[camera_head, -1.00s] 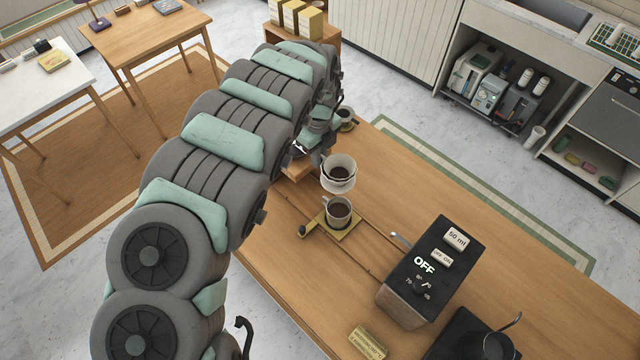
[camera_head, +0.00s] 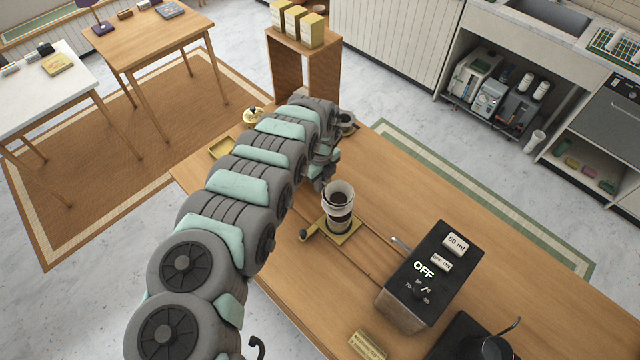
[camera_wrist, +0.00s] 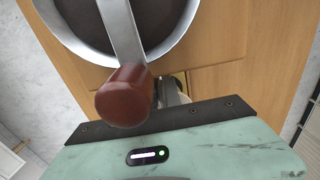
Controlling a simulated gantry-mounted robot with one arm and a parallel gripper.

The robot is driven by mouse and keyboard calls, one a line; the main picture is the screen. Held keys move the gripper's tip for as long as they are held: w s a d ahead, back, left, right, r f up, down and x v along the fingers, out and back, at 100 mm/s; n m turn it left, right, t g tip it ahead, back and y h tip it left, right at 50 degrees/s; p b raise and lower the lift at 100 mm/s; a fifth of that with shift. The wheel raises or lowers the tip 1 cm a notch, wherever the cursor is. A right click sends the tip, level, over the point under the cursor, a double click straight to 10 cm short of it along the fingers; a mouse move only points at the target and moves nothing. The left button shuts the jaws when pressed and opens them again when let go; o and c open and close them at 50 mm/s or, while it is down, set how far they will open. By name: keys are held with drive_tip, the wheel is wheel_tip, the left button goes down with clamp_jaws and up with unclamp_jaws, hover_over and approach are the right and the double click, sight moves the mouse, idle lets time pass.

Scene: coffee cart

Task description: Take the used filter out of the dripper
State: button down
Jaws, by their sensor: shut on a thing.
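The white dripper (camera_head: 328,202) shows in the head view with dark used grounds and the filter (camera_head: 339,196) inside. It overlaps the mug (camera_head: 340,223) on a yellow base; I cannot tell whether it rests on the mug or hangs above it. My gripper (camera_head: 326,178) is at the dripper's far left side and appears shut on the dripper. The fingertips are mostly hidden. In the wrist view, a round dark vessel (camera_wrist: 150,15) with a metal rim and a brown-ended metal strip (camera_wrist: 125,97) is close in front.
A small dark round vessel (camera_head: 347,122) stands behind my arm. A yellow tray (camera_head: 222,147) lies at the far left of the counter.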

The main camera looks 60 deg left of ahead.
drive_tip(key=shift+s+f, duration=0.1)
drive_tip(key=shift+f, duration=0.45)
drive_tip(key=shift+f+b, duration=0.35)
drive_tip(key=shift+f, duration=0.25)
drive_tip(key=c, duration=1.5)
unclamp_jaws()
drive_tip(key=shift+c, duration=0.2)
drive_tip(key=shift+r, duration=0.1)
drive_tip(key=shift+r+p, duration=0.4)
drive_tip(key=shift+r, duration=0.35)
wheel_tip(320, 180, up, 12)
drive_tip(key=shift+f+b, duration=0.2)
drive_tip(key=shift+b, duration=0.3)
